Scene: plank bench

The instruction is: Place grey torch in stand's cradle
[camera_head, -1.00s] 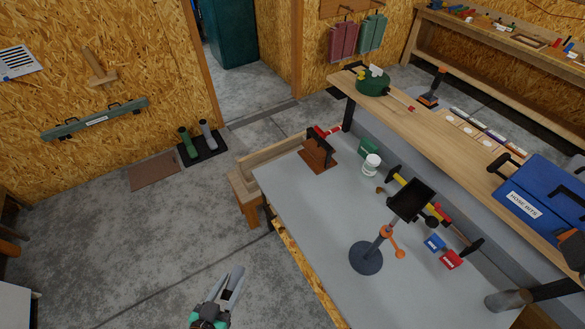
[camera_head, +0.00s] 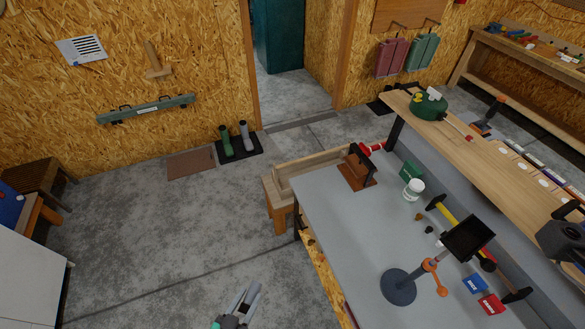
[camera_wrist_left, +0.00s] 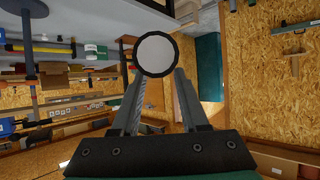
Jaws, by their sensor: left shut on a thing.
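My left gripper (camera_head: 246,293) is low in the head view, over the floor left of the grey bench. In the left wrist view its fingers (camera_wrist_left: 160,95) are shut on the grey torch (camera_wrist_left: 157,54), which faces me end-on as a pale disc with a dark rim. Its body is hidden there and hard to tell from the fingers in the head view. A brown stand (camera_head: 357,171) with dark uprights is at the bench's far left end, well apart from the gripper. Its cradle is too small to make out clearly. My right gripper is not seen.
On the bench (camera_head: 345,235) stand a round-based post (camera_head: 398,288) with a tilted black tray (camera_head: 467,238), a white jar (camera_head: 413,189), a green box (camera_head: 411,172) and blue and red boxes (camera_head: 491,304). A raised shelf (camera_head: 470,150) runs behind. The bench's left-middle surface is clear.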

